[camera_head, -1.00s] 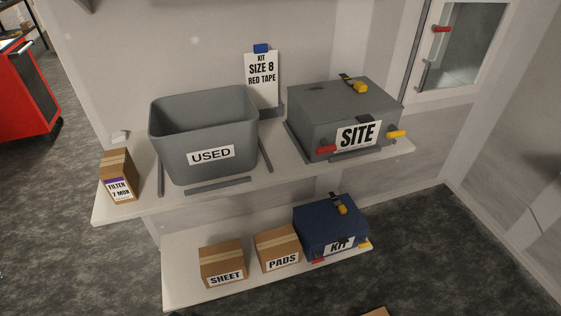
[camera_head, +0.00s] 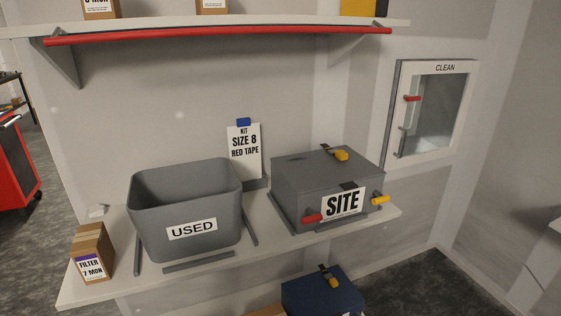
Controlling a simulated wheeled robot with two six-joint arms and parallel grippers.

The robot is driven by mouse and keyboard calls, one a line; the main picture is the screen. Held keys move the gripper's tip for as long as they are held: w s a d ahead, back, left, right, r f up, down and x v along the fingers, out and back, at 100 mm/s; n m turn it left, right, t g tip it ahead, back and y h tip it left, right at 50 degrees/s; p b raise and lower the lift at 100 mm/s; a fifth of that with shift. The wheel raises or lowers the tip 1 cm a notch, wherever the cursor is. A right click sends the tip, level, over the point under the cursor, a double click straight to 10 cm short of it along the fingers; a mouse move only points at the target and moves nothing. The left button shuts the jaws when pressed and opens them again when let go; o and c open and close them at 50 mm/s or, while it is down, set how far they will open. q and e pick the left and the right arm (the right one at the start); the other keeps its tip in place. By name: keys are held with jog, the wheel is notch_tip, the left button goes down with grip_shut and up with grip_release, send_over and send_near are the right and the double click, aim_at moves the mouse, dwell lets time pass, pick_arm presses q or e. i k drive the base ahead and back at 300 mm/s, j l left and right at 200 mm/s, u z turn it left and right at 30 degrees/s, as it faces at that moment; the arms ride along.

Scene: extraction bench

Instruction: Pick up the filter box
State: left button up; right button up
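The filter box (camera_head: 91,253) is a small brown cardboard carton with a purple-striped label reading FILTER 7 MON. It stands upright at the left end of the middle shelf (camera_head: 118,288), to the left of the grey USED bin and apart from it. Neither of my grippers shows in the head view. Nothing hides the front of the filter box.
The grey USED bin (camera_head: 187,210) and grey SITE case (camera_head: 328,188) stand on the same shelf. A card (camera_head: 244,152) reads KIT SIZE 8 RED TAPE. Above is a red-edged shelf (camera_head: 220,36) with boxes. A CLEAN cabinet (camera_head: 432,112) hangs right; a blue case (camera_head: 322,294) is below.

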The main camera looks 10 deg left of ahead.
aim_at(92, 251)
jog(key=j+u, duration=0.1)
jog(key=u, duration=1.45)
